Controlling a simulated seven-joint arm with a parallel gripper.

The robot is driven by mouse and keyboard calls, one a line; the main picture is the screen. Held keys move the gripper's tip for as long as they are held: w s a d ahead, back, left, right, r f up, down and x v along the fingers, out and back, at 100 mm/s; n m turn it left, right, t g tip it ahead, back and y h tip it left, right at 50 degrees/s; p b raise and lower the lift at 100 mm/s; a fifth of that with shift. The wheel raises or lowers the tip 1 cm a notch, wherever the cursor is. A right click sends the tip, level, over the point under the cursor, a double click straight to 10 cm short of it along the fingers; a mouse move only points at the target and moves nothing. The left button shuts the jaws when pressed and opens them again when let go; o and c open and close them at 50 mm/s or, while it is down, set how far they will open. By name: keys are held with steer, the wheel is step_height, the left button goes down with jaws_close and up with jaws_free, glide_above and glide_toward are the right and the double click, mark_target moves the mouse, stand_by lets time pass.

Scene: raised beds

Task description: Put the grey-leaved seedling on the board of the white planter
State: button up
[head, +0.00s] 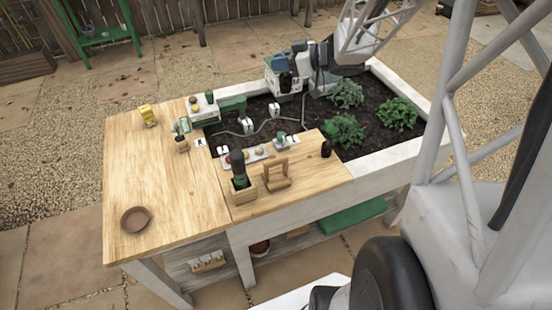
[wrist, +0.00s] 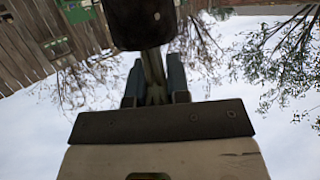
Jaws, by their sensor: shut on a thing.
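My gripper (head: 288,74) is over the back of the white planter (head: 408,153). The wrist view shows its blue-grey fingers (wrist: 155,92) shut on an olive-grey shaft (wrist: 154,72) with a dark block-like end (wrist: 143,22). I cannot tell whether this is the grey-leaved seedling. A small plant with grey-green leaves (head: 181,126) stands in a tan pot (head: 182,146) on the wooden top, left of the soil; its leaf colour is too small to be sure of. The wooden board (head: 315,176) lies across the planter's front.
A dark bottle in a wooden holder (head: 240,184), a wooden caddy (head: 276,177) and a small black bottle (head: 326,149) stand on the board. Green plants (head: 343,130) grow in the soil. A brown dish (head: 135,219) lies front left; bare wood surrounds it.

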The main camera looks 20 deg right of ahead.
steer(key=s+d+f, duration=0.2)
steer(key=d, duration=0.9)
step_height(320, 180, down, 10)
steer(key=shift+a+f, duration=0.15)
steer(key=shift+a, duration=0.05)
step_height(320, 180, down, 6)
stand_by(0.4)
steer(key=shift+f, duration=0.2)
steer(key=shift+f, duration=1.8)
steer(key=shift+f, duration=0.1)
steer(key=o, duration=0.7)
